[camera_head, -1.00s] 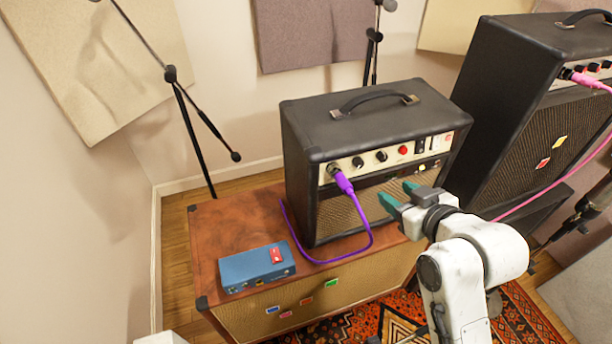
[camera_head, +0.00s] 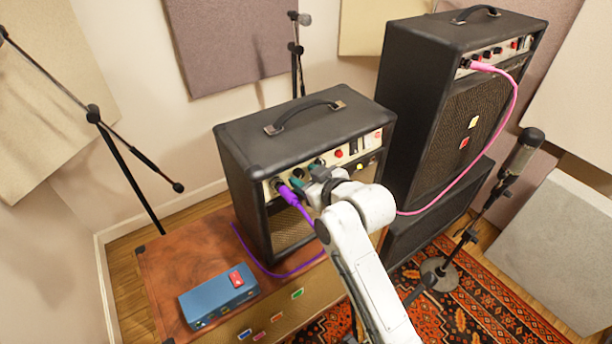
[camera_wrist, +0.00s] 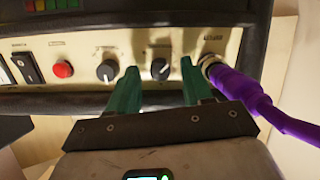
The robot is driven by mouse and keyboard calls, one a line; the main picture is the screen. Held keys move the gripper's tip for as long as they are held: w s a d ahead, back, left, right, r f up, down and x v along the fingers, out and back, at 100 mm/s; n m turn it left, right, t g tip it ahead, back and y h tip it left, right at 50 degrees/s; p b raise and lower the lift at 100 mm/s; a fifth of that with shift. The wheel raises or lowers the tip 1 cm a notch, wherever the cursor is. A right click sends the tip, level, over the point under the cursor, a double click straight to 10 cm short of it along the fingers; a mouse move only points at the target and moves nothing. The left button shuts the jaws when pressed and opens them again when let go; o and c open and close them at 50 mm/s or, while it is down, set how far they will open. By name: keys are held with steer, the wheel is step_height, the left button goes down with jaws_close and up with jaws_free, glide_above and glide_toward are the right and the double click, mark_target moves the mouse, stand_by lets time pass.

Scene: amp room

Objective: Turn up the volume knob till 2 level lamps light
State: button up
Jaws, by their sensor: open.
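The small black amp (camera_head: 285,140) stands on the brown cabinet, its cream control panel (camera_wrist: 205,45) facing my gripper. In the wrist view a dark knob (camera_wrist: 160,68) beside the purple plug lies between my two teal fingertips (camera_wrist: 158,76). The fingers are apart, and I see no clear contact with the knob. A second dark knob (camera_wrist: 107,70) is left of the left finger. The printed labels are too blurred to read. In the head view my gripper (camera_head: 306,176) reaches the panel.
The purple plug (camera_wrist: 240,90) sits in the panel's jack, close to my right finger. A red button (camera_wrist: 62,69) and a black switch (camera_wrist: 24,68) are farther left. A blue pedal (camera_head: 215,298) lies on the cabinet. A taller amp (camera_head: 450,90) with a pink cable stands right.

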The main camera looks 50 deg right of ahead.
steer(key=shift+w, duration=0.1)
steer(key=shift+c, duration=0.4)
jaws_close()
steer(key=m+y+p, duration=0.1)
steer(key=m+p, duration=0.1)
steer(key=m, duration=0.1)
steer(key=shift+d, duration=0.1)
steer(key=shift+m+t+y+p, duration=0.35)
steer(key=shift+m+p, duration=0.6)
steer(key=shift+m, duration=1.05)
steer(key=shift+o, duration=0.4)
jaws_free()
